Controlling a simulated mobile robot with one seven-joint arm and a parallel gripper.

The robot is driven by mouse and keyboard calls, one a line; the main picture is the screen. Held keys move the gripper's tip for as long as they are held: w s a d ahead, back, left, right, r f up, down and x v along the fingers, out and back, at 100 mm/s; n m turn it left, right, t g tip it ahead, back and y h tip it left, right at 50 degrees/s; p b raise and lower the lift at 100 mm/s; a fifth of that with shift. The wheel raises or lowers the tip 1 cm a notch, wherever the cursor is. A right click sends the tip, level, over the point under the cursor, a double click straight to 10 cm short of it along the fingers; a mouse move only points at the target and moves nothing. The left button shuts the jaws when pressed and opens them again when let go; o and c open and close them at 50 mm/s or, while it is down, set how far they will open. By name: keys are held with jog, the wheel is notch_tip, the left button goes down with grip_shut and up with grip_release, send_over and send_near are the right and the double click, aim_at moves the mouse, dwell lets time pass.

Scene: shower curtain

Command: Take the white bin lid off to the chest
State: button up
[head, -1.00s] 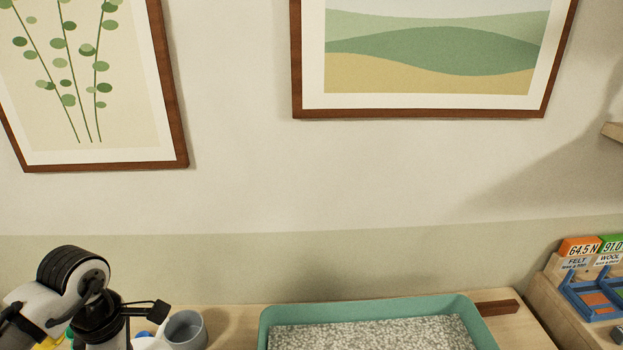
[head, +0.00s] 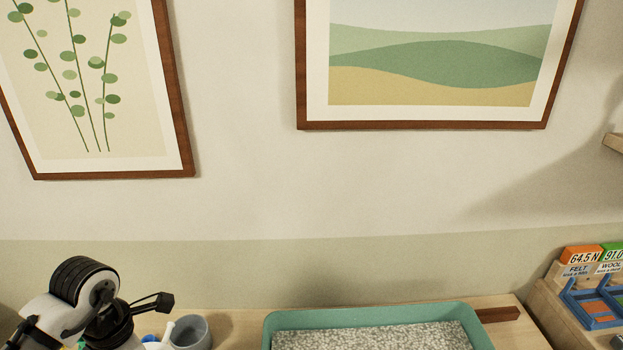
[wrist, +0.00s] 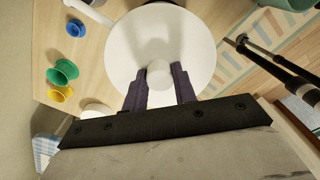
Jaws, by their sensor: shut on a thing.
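The white bin lid (wrist: 148,32) is a round white disc with a knob in the wrist view. My gripper (wrist: 159,73) has its two dark fingers on either side of the knob and is shut on it. The lid fills the upper middle of the wrist view and hides what lies beneath it. In the head view my arm is at the lower left, and the gripper's fingers and the lid cannot be made out. I cannot pick out the chest in either view.
A wooden top carries a teal tray of grey granules (head: 465,316), a grey cup (head: 190,331) and a brown bar (head: 497,314). Blue (wrist: 76,28), green (wrist: 62,72) and yellow (wrist: 60,93) small pieces lie left in the wrist view. Labelled boxes (head: 582,268) stand right.

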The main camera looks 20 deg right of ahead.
jog(key=shift+s+f, duration=0.1)
jog(key=shift+f, duration=0.1)
jog(key=o, duration=0.9)
jog(key=shift+o, duration=0.9)
jog(key=shift+r+m, duration=0.15)
jog(key=shift+m, duration=0.75)
jog(key=m, duration=0.3)
jog(key=shift+m+p, duration=0.3)
jog(key=shift+m, duration=0.6)
